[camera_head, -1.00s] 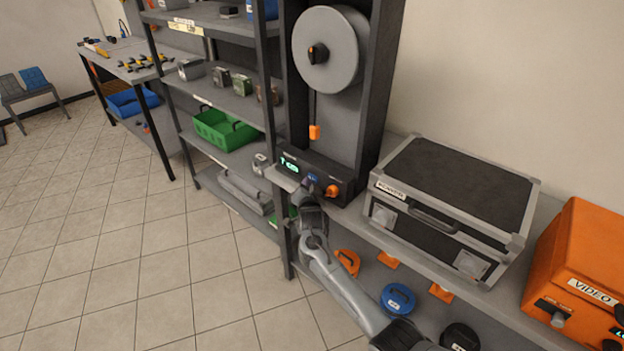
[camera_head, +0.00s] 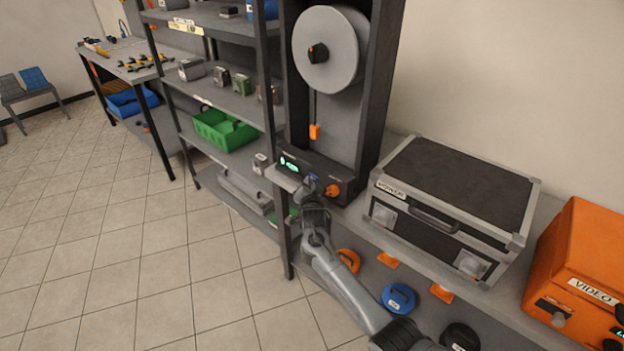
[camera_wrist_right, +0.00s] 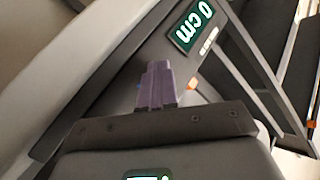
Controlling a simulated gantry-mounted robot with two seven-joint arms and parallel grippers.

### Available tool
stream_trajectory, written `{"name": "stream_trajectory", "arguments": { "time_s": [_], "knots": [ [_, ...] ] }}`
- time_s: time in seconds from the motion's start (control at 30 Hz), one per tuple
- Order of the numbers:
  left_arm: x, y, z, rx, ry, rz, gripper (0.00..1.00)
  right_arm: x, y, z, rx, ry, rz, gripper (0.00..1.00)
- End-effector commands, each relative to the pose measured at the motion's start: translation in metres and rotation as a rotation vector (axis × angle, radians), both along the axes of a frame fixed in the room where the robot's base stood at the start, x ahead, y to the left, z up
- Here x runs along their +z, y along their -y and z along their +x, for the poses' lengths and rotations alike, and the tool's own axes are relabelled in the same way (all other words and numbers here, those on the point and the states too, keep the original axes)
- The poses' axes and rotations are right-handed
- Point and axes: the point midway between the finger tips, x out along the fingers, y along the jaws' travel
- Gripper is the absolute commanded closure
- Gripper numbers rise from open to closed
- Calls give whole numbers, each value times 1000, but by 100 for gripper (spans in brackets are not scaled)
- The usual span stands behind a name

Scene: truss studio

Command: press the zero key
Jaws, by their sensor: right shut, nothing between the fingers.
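The dark control box (camera_head: 345,175) sits at the foot of the tall column with the big grey disc. It has a lit green display (camera_head: 289,163), an orange knob (camera_head: 332,190) and a blue key (camera_head: 313,177) partly hidden by my gripper. My right gripper (camera_head: 308,188) is at the front of the box, by the blue key. Its fingers (camera_wrist_right: 158,88) are shut and empty, pointing at the panel. Whether they touch the key cannot be told. My left gripper is not in view.
A grey-edged black case (camera_head: 450,200) and an orange video box (camera_head: 585,265) stand on the shelf to the right. A shelf post (camera_head: 270,110) rises close left of the box. The tiled floor at the left is clear.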

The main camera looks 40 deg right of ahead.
Motion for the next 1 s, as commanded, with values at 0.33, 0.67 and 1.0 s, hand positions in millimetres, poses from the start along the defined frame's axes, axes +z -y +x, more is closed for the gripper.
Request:
{"name": "stream_trajectory", "arguments": {
  "time_s": [0.33,0.67,1.0],
  "knots": [
    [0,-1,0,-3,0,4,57,0,1,0,-1,0,0,100],
    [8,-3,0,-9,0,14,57,2,-12,-2,-2,1,1,100],
    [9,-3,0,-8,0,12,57,1,-16,-3,-1,1,0,100]
  ]
}}
